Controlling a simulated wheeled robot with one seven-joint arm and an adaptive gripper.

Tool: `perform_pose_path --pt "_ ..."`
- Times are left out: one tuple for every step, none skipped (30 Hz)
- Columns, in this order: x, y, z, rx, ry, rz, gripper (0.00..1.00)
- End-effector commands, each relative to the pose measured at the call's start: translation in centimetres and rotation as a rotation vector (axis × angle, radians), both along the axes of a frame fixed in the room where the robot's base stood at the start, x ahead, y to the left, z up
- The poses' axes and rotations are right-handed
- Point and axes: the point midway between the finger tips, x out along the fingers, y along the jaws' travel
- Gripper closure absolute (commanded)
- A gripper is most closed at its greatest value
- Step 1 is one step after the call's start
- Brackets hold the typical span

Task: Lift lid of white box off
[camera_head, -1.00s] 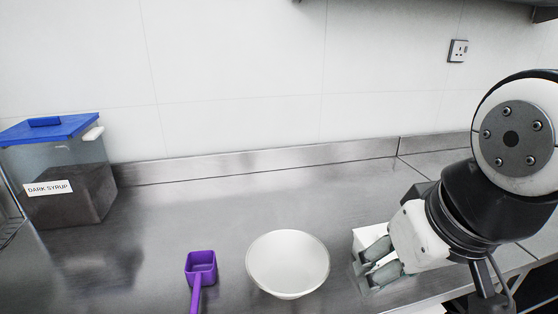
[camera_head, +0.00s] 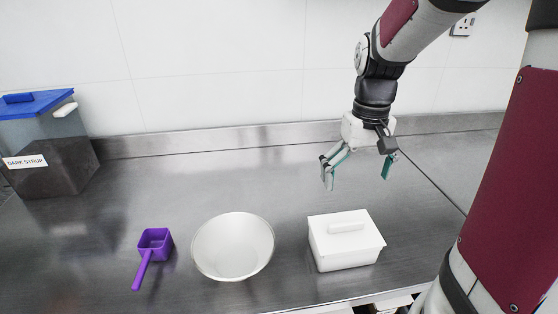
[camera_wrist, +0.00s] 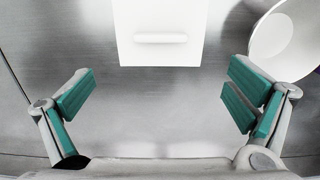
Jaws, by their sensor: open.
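The white box (camera_head: 345,256) stands on the steel counter, right of the bowl in the head view. Its white lid (camera_head: 368,229) is on top and has a raised bar handle (camera_head: 346,227). In the wrist view the lid (camera_wrist: 158,55) shows from above at the top middle, with its handle (camera_wrist: 160,38) running across. My gripper (camera_head: 357,178) is open and empty, pointing down above the counter and behind the box, apart from it. In the wrist view its fingers (camera_wrist: 160,92) are spread wide with bare counter between them.
A white bowl (camera_head: 233,246) stands left of the box and also shows in the wrist view (camera_wrist: 290,35). A purple scoop (camera_head: 154,241) lies further left. A blue-lidded dark syrup container (camera_head: 48,150) stands at the far left. The counter (camera_head: 240,180) behind the bowl is clear.

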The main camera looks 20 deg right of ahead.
Motion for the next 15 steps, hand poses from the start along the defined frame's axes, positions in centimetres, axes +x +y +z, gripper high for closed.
perform_pose_path --pt "0.0 0.0 -0.6 0.002 0.003 0.000 0.02" --pt "-0.1 0.1 -1.0 0.002 0.004 0.000 0.02" --pt "-0.1 0.1 -1.6 0.002 0.005 0.000 0.02" --pt "-0.1 0.1 -2.1 0.002 0.004 0.000 0.02" --pt "-0.1 0.1 -2.6 0.002 0.005 0.000 0.02" --pt "-0.1 0.1 -3.3 0.002 0.005 0.000 0.02" --pt "-0.1 0.1 -3.9 0.002 0.005 0.000 0.02" --pt "-0.1 0.1 -4.4 0.002 0.005 0.000 0.02" --pt "-0.1 0.1 -5.1 0.002 0.005 0.000 0.02" --pt "-0.1 0.1 -5.7 0.004 0.005 0.000 0.02" --pt "-0.1 0.1 -6.2 0.002 0.004 0.000 0.02" --pt "-0.1 0.1 -6.9 0.002 0.005 0.001 0.02" --pt "-0.1 0.2 -7.5 0.002 0.005 0.001 0.02" --pt "-0.1 0.2 -8.0 0.003 0.004 0.001 0.02" --pt "-0.1 0.1 -8.7 0.002 0.005 0.001 0.02"
